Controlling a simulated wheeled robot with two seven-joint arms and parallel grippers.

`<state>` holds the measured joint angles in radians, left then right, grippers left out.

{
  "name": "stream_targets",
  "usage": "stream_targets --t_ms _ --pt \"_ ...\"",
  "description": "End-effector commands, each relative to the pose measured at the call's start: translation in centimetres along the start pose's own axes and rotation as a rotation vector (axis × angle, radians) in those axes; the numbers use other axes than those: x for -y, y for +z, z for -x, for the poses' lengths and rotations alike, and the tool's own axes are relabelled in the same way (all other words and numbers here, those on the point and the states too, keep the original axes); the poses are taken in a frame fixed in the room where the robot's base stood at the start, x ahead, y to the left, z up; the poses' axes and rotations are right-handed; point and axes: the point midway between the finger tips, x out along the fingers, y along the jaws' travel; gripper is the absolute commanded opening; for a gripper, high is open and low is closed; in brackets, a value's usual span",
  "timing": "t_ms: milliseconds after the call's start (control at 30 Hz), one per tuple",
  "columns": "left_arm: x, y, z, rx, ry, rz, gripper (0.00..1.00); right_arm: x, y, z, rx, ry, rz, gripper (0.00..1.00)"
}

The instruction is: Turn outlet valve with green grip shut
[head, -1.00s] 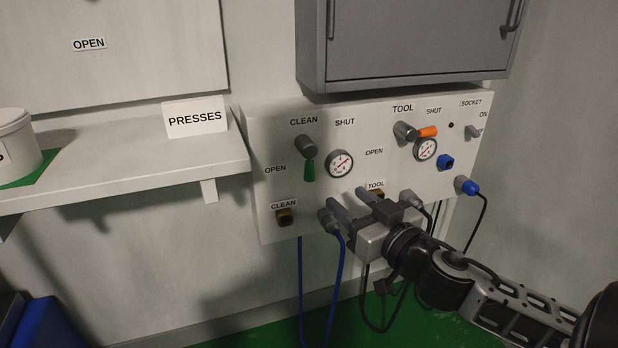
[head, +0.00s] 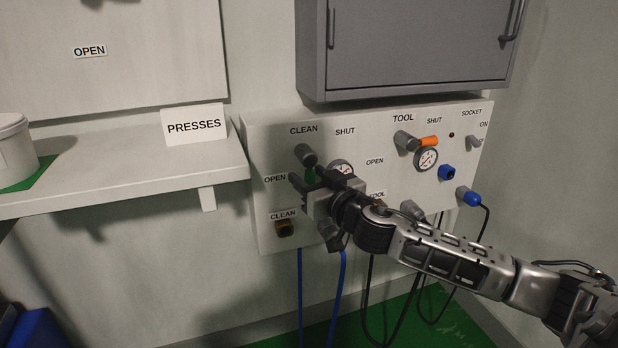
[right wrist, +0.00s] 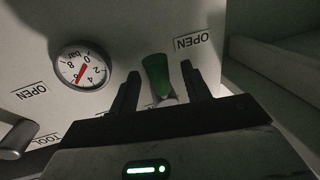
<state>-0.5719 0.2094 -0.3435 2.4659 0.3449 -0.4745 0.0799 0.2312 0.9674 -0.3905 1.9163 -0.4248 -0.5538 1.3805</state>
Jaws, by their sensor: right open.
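The outlet valve under the CLEAN label has a grey hub (head: 306,154) and a green grip (head: 310,174) that points down, beside the OPEN label. The SHUT label (head: 345,131) is up and right of it. My right gripper (head: 309,179) is open at the green grip, with one finger on each side. In the right wrist view the green grip (right wrist: 155,76) stands between the two spread fingers (right wrist: 160,88), with a gap on each side. The gripper partly hides the grip in the head view. My left gripper is not in view.
A pressure gauge (head: 341,168) sits close right of the gripper, partly hidden; it also shows in the right wrist view (right wrist: 80,68). A shelf (head: 120,181) stands left; a grey cabinet (head: 420,45) hangs above.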

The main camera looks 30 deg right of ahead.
Motion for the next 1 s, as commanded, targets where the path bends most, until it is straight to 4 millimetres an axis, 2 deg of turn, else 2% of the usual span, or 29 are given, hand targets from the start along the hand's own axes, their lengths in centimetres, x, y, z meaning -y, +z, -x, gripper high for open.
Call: stream_targets --t_ms 133,400,433,533,600,1000 --pt "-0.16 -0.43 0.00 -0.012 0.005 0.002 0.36 0.02 -0.04 -0.70 -0.001 0.000 0.000 0.47" --pt "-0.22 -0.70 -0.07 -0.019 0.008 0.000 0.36 0.04 0.00 -0.78 0.000 -0.001 0.001 0.47" --pt "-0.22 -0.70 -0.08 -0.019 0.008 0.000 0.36 0.04 0.00 -0.78 0.000 -0.001 0.001 0.45" --pt "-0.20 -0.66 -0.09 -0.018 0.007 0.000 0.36 0.04 -0.01 -0.77 0.000 -0.001 0.000 0.17" --pt "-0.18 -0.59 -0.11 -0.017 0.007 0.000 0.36 0.04 -0.01 -0.76 0.000 -0.001 0.000 0.03" --pt "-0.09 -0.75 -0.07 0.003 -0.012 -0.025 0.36 -0.20 -0.30 -0.71 0.012 0.000 0.057 0.03"
